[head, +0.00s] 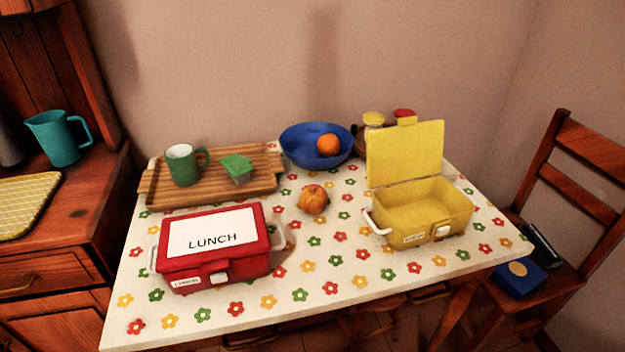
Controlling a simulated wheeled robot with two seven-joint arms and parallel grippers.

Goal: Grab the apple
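An apple (312,199), orange-yellow with some red, sits on the flower-patterned tablecloth (335,262) near the middle of the table. It lies between the closed red lunch box (213,247) on the left and the open yellow lunch box (421,211) on the right. It is in front of the blue bowl (296,150), apart from it. Nothing covers the apple. Neither of my grippers is in the head view.
A wooden tray (225,198) with a green mug (184,165) and a small green-lidded container (237,168) stands at the back left. An orange (329,145) is in the bowl. Two jars stand behind the yellow box's raised lid. The table's front middle is clear. A chair (579,232) stands right.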

